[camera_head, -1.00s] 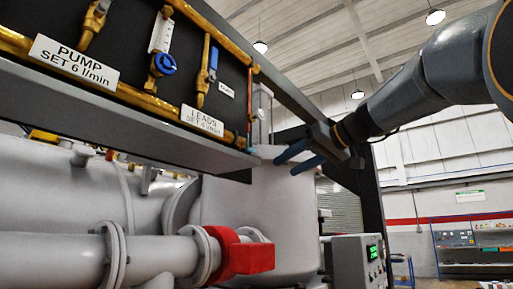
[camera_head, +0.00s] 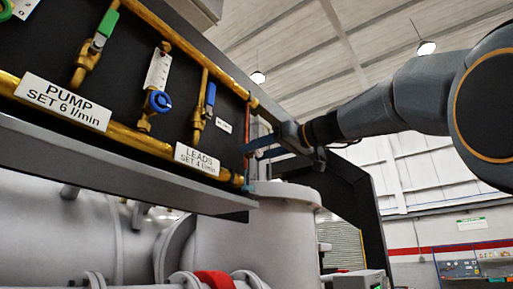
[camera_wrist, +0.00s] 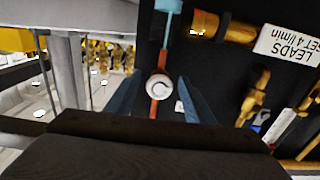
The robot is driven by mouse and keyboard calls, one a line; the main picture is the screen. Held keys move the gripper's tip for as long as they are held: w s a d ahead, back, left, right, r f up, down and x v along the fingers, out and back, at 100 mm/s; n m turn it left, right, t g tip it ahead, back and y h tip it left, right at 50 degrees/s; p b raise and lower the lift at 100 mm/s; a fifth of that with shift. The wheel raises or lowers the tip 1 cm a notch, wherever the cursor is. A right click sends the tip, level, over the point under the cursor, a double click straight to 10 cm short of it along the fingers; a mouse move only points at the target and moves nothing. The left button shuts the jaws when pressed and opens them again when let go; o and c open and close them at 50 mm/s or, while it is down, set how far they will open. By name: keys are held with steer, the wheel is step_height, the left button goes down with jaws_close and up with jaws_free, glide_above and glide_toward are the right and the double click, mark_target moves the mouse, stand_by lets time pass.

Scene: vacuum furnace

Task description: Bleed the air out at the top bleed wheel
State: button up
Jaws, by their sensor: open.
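A small round pale wheel (camera_wrist: 159,84) with a light centre sits on a red pipe (camera_wrist: 154,110) in the wrist view. I take it for the bleed wheel; its name is not readable. My gripper (camera_head: 258,148) is open, its blue fingers at the right edge of the black panel (camera_head: 120,70). In the wrist view the two fingers (camera_wrist: 157,88) stand either side of the wheel, with a gap on each side. Whether they reach its depth I cannot tell. In the head view the wheel is hidden or too small to make out.
The panel carries brass pipes, a green-handled valve (camera_head: 99,42), a round blue knob (camera_head: 159,101), a blue-handled valve (camera_head: 210,98), and PUMP (camera_head: 64,100) and LEADS (camera_head: 197,159) plates. A grey ledge (camera_head: 120,165) runs below. Grey vessel (camera_head: 255,235) stands underneath.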

steer(key=shift+a, duration=0.1)
steer(key=c, duration=1)
steer(key=shift+c, duration=0.2)
steer(key=shift+m, duration=0.4)
steer(key=m+b, duration=0.1)
steer(key=m, duration=0.2)
steer(key=shift+m, duration=0.4)
steer(key=m, duration=0.5)
steer(key=m+p, duration=0.1)
steer(key=m, duration=0.4)
steer(key=shift+r+m, duration=0.15)
steer(key=shift+m, duration=0.25)
steer(key=shift+m+p, duration=1.1)
steer(key=shift+m, duration=1.2)
